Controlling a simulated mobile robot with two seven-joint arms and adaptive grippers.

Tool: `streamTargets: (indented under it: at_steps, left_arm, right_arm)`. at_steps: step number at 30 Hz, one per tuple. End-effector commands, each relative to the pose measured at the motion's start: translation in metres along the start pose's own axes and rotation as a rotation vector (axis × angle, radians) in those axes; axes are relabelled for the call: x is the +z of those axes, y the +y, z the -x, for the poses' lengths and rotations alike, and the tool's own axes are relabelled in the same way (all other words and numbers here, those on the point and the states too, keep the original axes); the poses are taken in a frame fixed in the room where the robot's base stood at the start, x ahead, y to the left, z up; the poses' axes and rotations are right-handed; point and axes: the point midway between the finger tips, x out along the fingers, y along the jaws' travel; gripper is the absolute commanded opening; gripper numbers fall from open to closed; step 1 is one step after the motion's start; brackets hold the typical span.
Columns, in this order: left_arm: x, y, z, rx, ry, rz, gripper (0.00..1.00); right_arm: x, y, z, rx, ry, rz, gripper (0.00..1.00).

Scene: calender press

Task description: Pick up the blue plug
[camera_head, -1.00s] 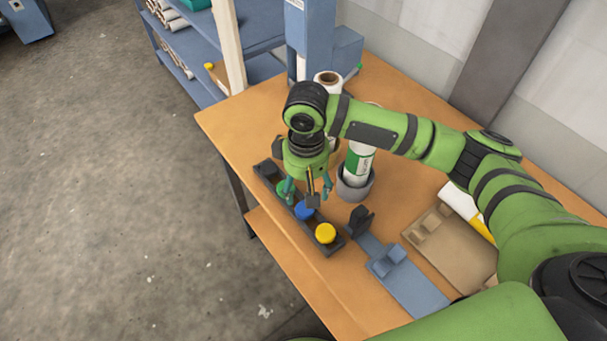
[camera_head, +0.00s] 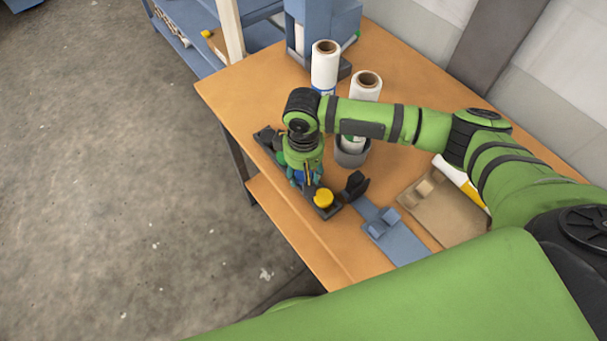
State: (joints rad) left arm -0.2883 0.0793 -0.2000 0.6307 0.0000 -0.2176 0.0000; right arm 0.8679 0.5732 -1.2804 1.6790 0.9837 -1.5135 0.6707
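The blue plug (camera_head: 298,177) sits in a dark rack (camera_head: 264,134) along the table's left edge, between a yellow plug (camera_head: 323,197) and a green one (camera_head: 280,157). It is mostly hidden behind my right gripper (camera_head: 306,186). My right arm comes in from the right, and its gripper points down over the blue plug with the fingers at the plug's level. I cannot tell whether the fingers touch the plug or are closed on it. My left gripper is not in view.
Two white rolls (camera_head: 325,66) (camera_head: 367,84) stand behind my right arm, one in a grey cup (camera_head: 352,156). A blue-grey fixture (camera_head: 395,236) and a brown tray (camera_head: 440,212) lie right of the rack. The table's front left is clear.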

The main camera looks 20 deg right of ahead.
Motion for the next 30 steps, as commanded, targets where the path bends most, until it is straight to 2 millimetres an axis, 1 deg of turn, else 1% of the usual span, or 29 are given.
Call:
streamTargets:
  at_steps: [9,14,17,20,23,24,30]
  left_arm:
    - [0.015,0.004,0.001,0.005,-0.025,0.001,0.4]
    - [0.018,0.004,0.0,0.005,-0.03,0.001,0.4]
    - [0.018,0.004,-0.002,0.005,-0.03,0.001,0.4]
    - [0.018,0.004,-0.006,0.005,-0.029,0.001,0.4]
    - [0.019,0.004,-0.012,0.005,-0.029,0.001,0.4]
    - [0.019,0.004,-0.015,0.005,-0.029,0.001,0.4]
    - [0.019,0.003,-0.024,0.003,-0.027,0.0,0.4]
  right_arm:
    - [0.0,0.0,0.0,0.0,0.0,0.0,0.23]
    - [0.0,0.0,0.002,0.0,0.001,0.0,0.23]
    - [-0.001,0.0,0.006,-0.001,0.003,0.0,0.23]
    - [-0.002,0.0,0.016,-0.001,0.006,0.001,0.23]
    - [-0.002,0.0,0.032,-0.001,0.005,-0.001,0.23]
    - [-0.002,0.0,0.04,0.0,0.007,0.0,0.23]
    - [0.028,-0.037,0.066,-0.004,0.005,0.008,0.23]
